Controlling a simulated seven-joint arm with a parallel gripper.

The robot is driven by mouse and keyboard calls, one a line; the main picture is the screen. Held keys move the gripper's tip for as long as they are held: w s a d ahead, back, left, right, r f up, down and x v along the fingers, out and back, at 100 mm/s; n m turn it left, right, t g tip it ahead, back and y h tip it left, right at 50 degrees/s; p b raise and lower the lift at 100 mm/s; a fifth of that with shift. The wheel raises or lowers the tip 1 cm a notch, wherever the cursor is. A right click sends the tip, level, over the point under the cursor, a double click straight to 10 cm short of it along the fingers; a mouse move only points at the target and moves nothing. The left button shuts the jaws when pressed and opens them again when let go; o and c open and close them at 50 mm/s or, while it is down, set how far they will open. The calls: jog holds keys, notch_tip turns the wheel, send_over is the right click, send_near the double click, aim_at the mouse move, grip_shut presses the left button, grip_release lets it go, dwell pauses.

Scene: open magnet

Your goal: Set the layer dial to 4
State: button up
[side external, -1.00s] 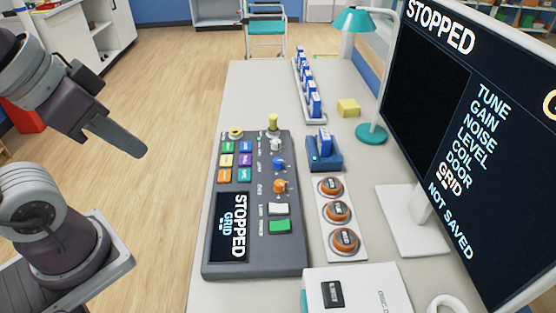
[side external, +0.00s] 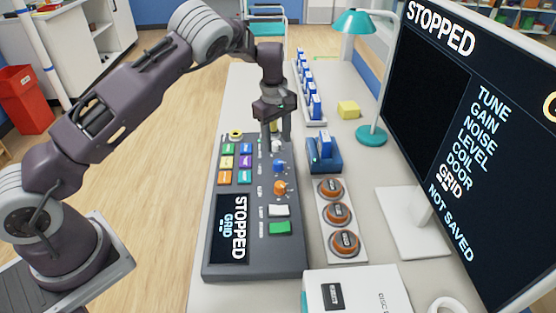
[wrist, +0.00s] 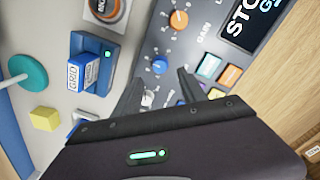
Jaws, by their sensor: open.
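The control console (side external: 255,262) lies on the bench, with a column of dials on its right part. A pale grey dial (side external: 277,146) is at the top, then a blue dial (side external: 280,167) and an orange dial (side external: 280,188). The dial labels are too small to tell for sure which is the layer dial. My gripper (side external: 277,143) is open and points down over the pale dial. In the wrist view the pale dial (wrist: 148,98) shows between the fingers, nearer the left one, with the blue dial (wrist: 160,65) just beyond the tips. Contact cannot be told.
A blue holder (side external: 324,160) with a card stands close right of the console. Several blue-and-white blocks (side external: 314,105) stand in a rack behind. A yellow block (side external: 348,110), a teal lamp (side external: 371,136), orange round knobs (side external: 338,213) and a monitor (side external: 480,150) are to the right.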

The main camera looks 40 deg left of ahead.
aim_at(278, 162)
jog(key=f, duration=0.8)
jog(key=shift+w+f, duration=0.25)
jog(key=shift+f, duration=0.05)
grip_shut()
